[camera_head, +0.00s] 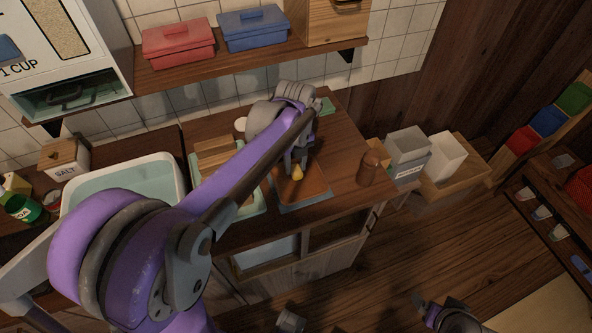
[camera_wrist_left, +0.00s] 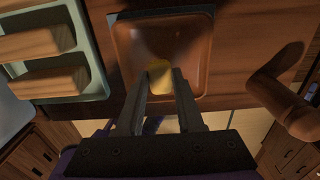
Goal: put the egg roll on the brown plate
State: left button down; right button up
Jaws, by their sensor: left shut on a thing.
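The yellow egg roll (camera_head: 297,173) is between the fingers of my left gripper (camera_head: 296,164), which is shut on it. The brown plate (camera_head: 316,188) is square with a blue-grey edge and lies on the wooden counter. The egg roll is over the plate; whether it touches the surface I cannot tell. In the left wrist view the egg roll (camera_wrist_left: 160,76) is at the fingertips (camera_wrist_left: 160,78), in front of the brown plate (camera_wrist_left: 130,42). A purple and grey part of my right arm shows at the bottom right of the head view; its fingers are not clear.
A pale green tray with wooden blocks (camera_wrist_left: 60,82) stands left of the plate. A brown shaker (camera_head: 369,168) stands to its right, near grey and white boxes (camera_head: 408,143). A sink (camera_head: 130,180) is at the left. A shelf (camera_head: 240,66) hangs above the counter.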

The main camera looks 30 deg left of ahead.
aim_at(296, 167)
pick_arm(q)
jog(key=shift+f, duration=1.5)
jog(key=shift+f, duration=0.2)
jog(key=c, duration=0.5)
grip_release()
jog(key=shift+c, duration=0.2)
jog(key=shift+r, duration=0.1)
